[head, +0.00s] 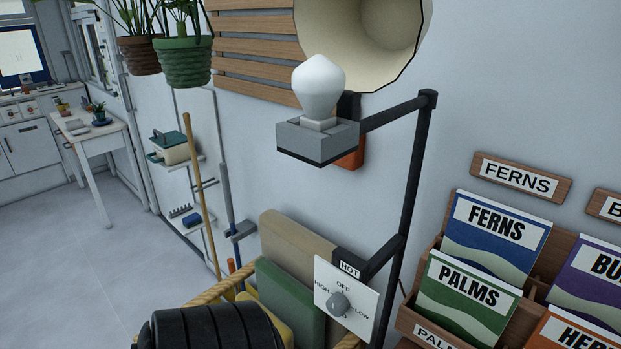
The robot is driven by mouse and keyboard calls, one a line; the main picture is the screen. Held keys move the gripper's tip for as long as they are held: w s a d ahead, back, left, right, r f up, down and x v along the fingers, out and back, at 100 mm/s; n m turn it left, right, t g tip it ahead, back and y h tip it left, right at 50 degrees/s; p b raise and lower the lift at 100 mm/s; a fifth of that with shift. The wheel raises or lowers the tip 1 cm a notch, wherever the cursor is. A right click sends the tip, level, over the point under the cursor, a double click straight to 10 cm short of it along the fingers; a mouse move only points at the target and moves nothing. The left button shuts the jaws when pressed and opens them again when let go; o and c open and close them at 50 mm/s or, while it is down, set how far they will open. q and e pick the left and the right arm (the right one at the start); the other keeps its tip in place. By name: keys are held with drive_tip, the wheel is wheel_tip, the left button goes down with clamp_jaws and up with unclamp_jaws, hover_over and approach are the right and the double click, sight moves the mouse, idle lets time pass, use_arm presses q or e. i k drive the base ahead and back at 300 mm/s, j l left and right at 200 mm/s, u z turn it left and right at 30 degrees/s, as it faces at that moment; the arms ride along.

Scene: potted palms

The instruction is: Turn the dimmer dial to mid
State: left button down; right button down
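The dimmer dial (338,304) is a small grey round knob in the middle of a tilted white plate (361,325), low and right of centre. The plate reads OFF at the top, HIGH at the left and LOW at the right. I cannot tell which way the knob points. A white bulb (319,85) stands in a grey block-shaped holder (317,138) on the same black stand (412,165). Neither of my grippers is in view.
A wooden rack with seed packets, including PALMS (462,297) and FERNS (494,237), stands right of the dial. A black ribbed cylinder (215,327) and boards, one green (289,303), are to its left. Potted plants (184,62) hang at upper left. Floor at left is clear.

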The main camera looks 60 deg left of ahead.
sight(336, 305)
drive_tip(key=u, duration=1.7)
